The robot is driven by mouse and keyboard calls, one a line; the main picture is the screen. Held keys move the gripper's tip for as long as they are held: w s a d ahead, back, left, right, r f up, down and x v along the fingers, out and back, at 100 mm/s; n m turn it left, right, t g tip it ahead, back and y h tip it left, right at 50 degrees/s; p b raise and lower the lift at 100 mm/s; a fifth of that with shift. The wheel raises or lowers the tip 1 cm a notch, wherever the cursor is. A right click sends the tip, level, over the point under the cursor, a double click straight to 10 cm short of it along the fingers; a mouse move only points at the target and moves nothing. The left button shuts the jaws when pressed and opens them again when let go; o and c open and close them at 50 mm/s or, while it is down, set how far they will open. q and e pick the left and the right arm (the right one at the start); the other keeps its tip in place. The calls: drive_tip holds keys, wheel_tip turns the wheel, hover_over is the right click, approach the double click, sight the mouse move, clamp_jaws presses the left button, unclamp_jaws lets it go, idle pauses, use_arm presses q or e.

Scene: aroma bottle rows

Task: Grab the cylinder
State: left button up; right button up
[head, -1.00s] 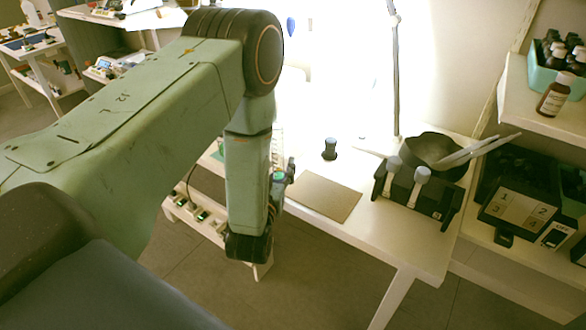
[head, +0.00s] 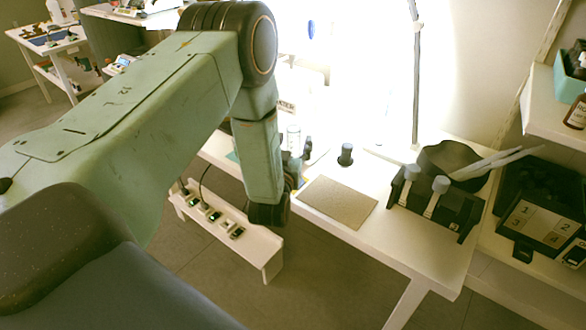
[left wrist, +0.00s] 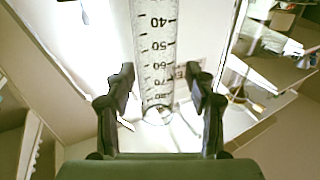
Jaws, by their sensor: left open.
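A clear graduated cylinder (left wrist: 155,45) with printed marks fills the upper middle of the left wrist view. Its lower end shows near the fingertips. In the head view a clear upright shape, likely the same cylinder (head: 293,137), stands at the table's left part, partly hidden by my arm. My left gripper (left wrist: 160,80) is open, with one finger on each side of the cylinder's lower part in the picture. I cannot tell whether the cylinder is between the fingers or beyond them. In the head view the left gripper (head: 299,162) is small and partly hidden. My right gripper is not in view.
On the white table (head: 378,232) lie a tan mat (head: 338,203) and a small dark bottle (head: 345,154). A low white bench (head: 235,232) sits left.

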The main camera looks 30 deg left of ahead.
use_arm(q)
drive_tip(key=shift+d, duration=0.15)
drive_tip(key=shift+r, duration=0.1)
drive_tip(key=shift+c, duration=0.6)
drive_tip(key=c, duration=0.4)
clamp_jaws()
